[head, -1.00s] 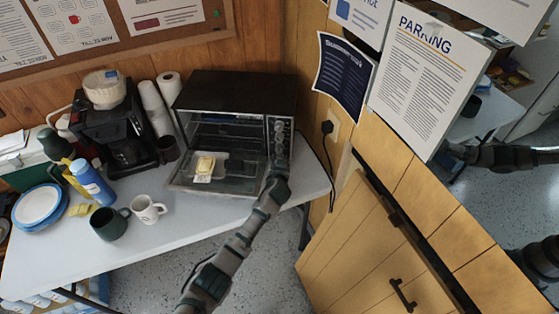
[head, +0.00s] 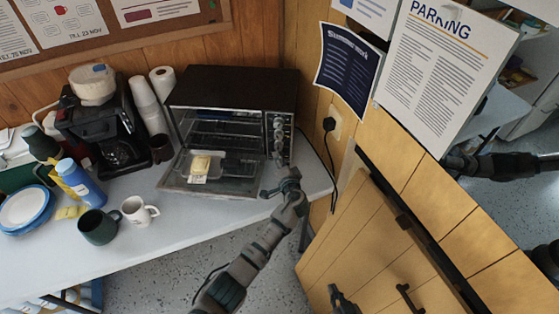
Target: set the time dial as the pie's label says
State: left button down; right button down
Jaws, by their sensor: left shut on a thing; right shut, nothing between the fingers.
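The toaster oven (head: 232,88) stands on the table with its door (head: 225,186) folded down. The pie (head: 202,164), a small pale yellow block in a tray, rests on the lowered door. Its white label (head: 199,179) faces me, too small to read. A column of dials (head: 278,136) runs down the oven's right front; their settings are too small to read. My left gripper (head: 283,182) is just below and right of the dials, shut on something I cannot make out.
A coffee maker (head: 103,130), stacked cups (head: 147,104) and a paper roll (head: 164,82) stand left of the oven. A white mug (head: 138,212), a dark green mug (head: 97,228) and blue-rimmed plates (head: 24,209) are further front. The wooden cabinet (head: 375,245) is close on the right.

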pick_arm(q)
jog(key=shift+d+f+m+t+y+b, duration=0.15)
jog(key=shift+m+b, duration=0.1)
jog(key=shift+m, duration=0.25)
jog(key=shift+a+f+m+t+y+b, duration=0.1)
jog(key=shift+f+m+t+y+b, duration=0.1)
jog(key=shift+m, duration=0.3)
pick_arm(e)
jog(key=shift+w+a+r+t+y, duration=0.15)
jog(key=shift+w+a+r+t, duration=0.15)
jog(key=shift+w+r+t, duration=0.3)
jog(key=shift+w+a+r+t+y, duration=0.15)
jog(key=shift+w+a+r+t, duration=0.1)
jog(key=shift+w+r+t, duration=0.35)
pick_arm(q)
jog(key=c, duration=1.1)
grip_release()
jog(key=shift+o, duration=1.2)
jog(key=shift+d+r, duration=0.1)
pick_arm(e)
jog(key=shift+d, duration=0.1)
pick_arm(q)
jog(key=shift+s, duration=0.1)
pick_arm(e)
jog(key=shift+r, duration=0.1)
pick_arm(q)
jog(key=v, duration=0.7)
jog(key=shift+s+d, duration=0.2)
jog(key=shift+s, duration=0.1)
